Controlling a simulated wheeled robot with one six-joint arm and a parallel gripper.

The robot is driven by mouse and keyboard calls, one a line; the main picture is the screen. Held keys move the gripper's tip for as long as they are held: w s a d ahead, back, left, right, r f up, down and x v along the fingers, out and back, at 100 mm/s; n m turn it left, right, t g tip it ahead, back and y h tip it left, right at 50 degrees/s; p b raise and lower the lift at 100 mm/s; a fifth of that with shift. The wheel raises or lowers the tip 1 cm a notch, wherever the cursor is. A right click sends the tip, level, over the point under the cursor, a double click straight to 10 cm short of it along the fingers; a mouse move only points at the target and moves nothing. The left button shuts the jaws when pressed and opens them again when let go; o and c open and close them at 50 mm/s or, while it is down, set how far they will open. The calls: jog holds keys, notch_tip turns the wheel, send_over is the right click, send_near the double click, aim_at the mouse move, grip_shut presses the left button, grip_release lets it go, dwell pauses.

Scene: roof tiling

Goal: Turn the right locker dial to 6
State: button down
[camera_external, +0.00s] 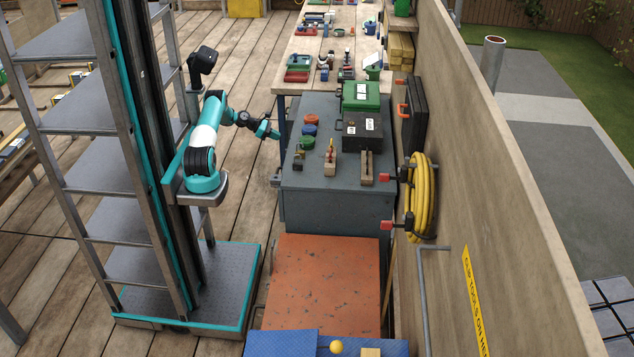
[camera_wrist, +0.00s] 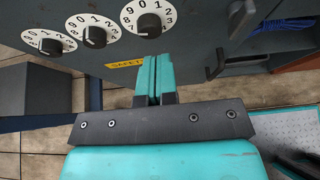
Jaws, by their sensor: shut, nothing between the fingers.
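In the wrist view three black dials with white numbered rings sit in a row on the dark grey locker front (camera_wrist: 190,50): the left dial (camera_wrist: 47,43), the middle dial (camera_wrist: 95,36) and the right dial (camera_wrist: 150,26). Digits around 9, 0, 1, 2 show on the rings; I cannot tell the right dial's exact setting. My gripper (camera_wrist: 154,62) is shut and empty, its teal fingers just below the right dial; I cannot tell whether they touch it. In the external view my gripper (camera_external: 274,134) is beside the grey cabinet (camera_external: 330,204); the dials are hidden there.
A yellow label (camera_wrist: 124,64) is partly covered by my fingers. Dark handles (camera_wrist: 215,60) stick out right of the dials. On the cabinet top are a green case (camera_external: 361,96), a black box (camera_external: 362,132) and several small items. An orange panel (camera_external: 322,280) lies in front.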

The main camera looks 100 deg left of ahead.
jog(key=shift+w, duration=3)
jog(key=shift+f, duration=0.1)
